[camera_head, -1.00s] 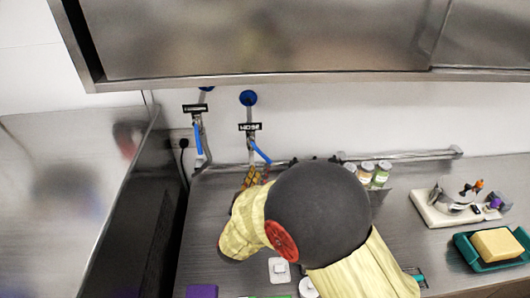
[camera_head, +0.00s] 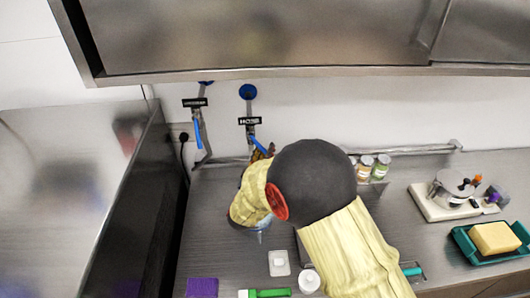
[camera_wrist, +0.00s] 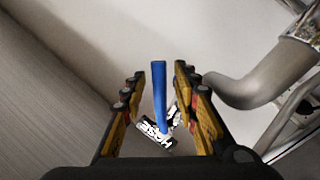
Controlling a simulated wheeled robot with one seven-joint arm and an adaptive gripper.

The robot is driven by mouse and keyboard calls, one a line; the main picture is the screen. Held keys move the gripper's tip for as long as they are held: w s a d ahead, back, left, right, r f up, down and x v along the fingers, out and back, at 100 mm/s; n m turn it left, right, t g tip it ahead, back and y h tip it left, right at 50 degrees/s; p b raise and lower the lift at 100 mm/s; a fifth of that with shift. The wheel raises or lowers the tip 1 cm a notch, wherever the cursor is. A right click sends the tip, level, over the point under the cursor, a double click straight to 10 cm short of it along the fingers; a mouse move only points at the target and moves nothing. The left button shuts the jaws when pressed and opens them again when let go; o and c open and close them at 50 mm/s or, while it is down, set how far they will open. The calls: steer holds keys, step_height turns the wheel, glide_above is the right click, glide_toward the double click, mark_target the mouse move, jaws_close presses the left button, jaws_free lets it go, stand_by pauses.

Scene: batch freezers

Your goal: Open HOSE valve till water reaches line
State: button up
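The HOSE valve has a blue lever handle (camera_wrist: 160,95) and a black tag reading HOSE (camera_wrist: 155,137) in the wrist view. In the head view its tag (camera_head: 249,121) is on the wall pipe, with the blue handle (camera_head: 258,144) slanting down to the right. My gripper (camera_wrist: 158,80) is open, with the blue handle between its two fingers and no clear contact. In the head view the gripper (camera_head: 262,152) is at the handle's lower end, partly hidden by my arm. A clear container (camera_head: 262,228) shows partly below my arm; its water level and line cannot be seen.
A second labelled valve with a blue handle (camera_head: 197,133) is to the left. A steel cabinet (camera_head: 260,35) overhangs the counter.

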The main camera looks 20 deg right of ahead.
steer(key=shift+c, duration=1.2)
jaws_close()
